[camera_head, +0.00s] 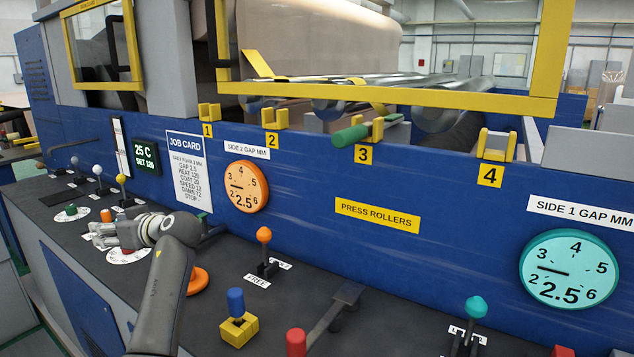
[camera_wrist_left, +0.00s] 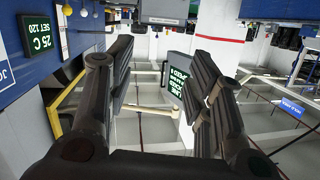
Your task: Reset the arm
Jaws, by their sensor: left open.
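My left arm (camera_head: 165,290) reaches up from the bottom of the head view over the dark control console. My left gripper (camera_head: 98,236) points left, above or close to a red knob on a white dial (camera_head: 128,257). I cannot tell whether it touches the console. In the left wrist view its two dark fingers (camera_wrist_left: 165,90) stand wide apart with nothing between them. My right gripper is out of both views.
The console (camera_head: 230,270) carries an orange-knobbed lever (camera_head: 264,236), a blue knob on a yellow block (camera_head: 236,303), a red knob (camera_head: 296,343) and a teal-knobbed lever (camera_head: 475,308). Behind rises the blue machine panel (camera_head: 310,190) with an orange gauge (camera_head: 246,187) and a teal gauge (camera_head: 569,269).

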